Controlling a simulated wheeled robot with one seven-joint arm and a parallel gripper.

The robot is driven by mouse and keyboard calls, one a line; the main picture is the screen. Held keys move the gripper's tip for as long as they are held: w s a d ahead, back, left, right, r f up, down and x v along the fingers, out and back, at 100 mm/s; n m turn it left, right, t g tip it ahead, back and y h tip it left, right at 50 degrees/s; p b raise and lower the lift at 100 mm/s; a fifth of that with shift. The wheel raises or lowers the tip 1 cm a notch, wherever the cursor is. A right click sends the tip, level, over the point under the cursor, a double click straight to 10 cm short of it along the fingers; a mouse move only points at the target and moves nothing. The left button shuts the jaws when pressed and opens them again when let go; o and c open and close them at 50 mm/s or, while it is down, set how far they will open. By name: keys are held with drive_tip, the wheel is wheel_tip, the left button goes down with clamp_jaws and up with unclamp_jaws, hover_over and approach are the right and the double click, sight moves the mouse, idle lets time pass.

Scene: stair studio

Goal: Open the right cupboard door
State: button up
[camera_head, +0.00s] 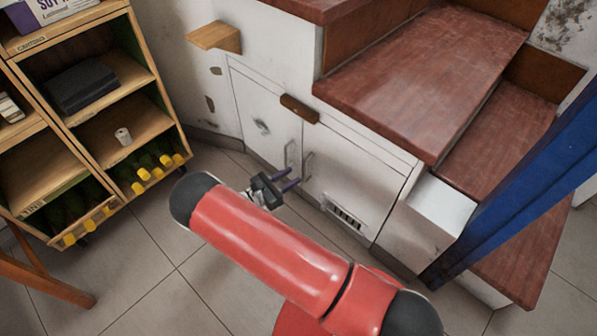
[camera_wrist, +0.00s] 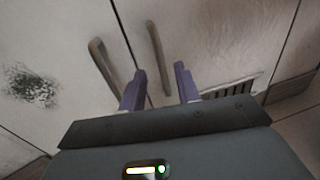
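The right cupboard door (camera_head: 345,185) is white, shut, and set under the stairs, with a vent grille low on it. Its metal bar handle (camera_head: 307,166) is near its left edge and also shows in the wrist view (camera_wrist: 155,45). My gripper (camera_head: 293,179) is open and empty, just in front of and slightly below the handles. In the wrist view, the lower end of the right handle appears between my two purple fingers (camera_wrist: 161,70). I cannot tell how much depth separates them. The left door (camera_head: 265,120) is also shut, with its own handle (camera_wrist: 103,62).
Wooden stair treads (camera_head: 420,75) overhang the cupboard at upper right. A small wooden block (camera_head: 299,108) sits above the doors. A wooden shelf unit (camera_head: 120,75) with bottles stands at left. A blue post (camera_head: 520,190) rises at right.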

drive_tip(key=shift+x, duration=2)
clamp_jaws()
